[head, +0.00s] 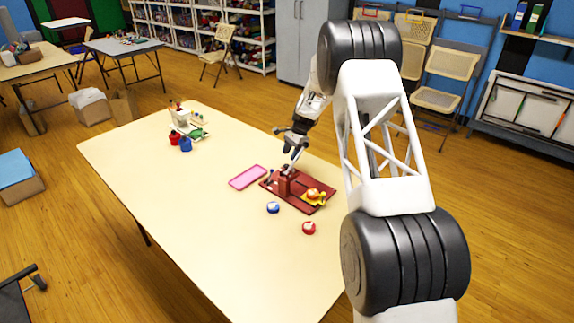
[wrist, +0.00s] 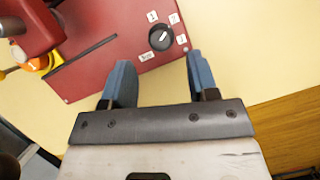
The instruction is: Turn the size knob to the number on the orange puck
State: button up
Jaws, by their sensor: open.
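The black size knob (wrist: 161,38) is on the dark red machine base (wrist: 105,45) in the wrist view, with small white number labels around it. Its white pointer line slants toward the upper right; which label it meets is unclear. My gripper (wrist: 158,66) is open and empty, its blue fingers short of the knob in the picture and to either side of it. In the head view my gripper (head: 290,163) is over the machine.
A blue puck (head: 273,207) and a red puck (head: 309,228) lie on the table (head: 190,220) in front of the machine. A pink tray (head: 248,177) lies left of it. Small craft items, including a blue jar (head: 185,144), stand at the table's far end. The table's near left is clear.

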aim_at(286, 165)
jog(key=shift+x, duration=2.7)
jog(key=c, duration=0.9)
jog(key=shift+n, duration=0.5)
jog(key=n, duration=0.2)
jog(key=n+g+h, duration=0.1)
jog(key=n, duration=0.1)
jog(key=shift+a+g+h, duration=0.1)
jog(key=shift+g+h, duration=0.2)
jog(key=n+h, duration=0.1)
jog(key=n, duration=0.2)
jog(key=n+h, duration=0.1)
jog(key=n, duration=0.2)
jog(key=shift+a+n+g, duration=0.1)
jog(key=shift+n+g, duration=0.2)
jog(key=shift+g, duration=0.1)
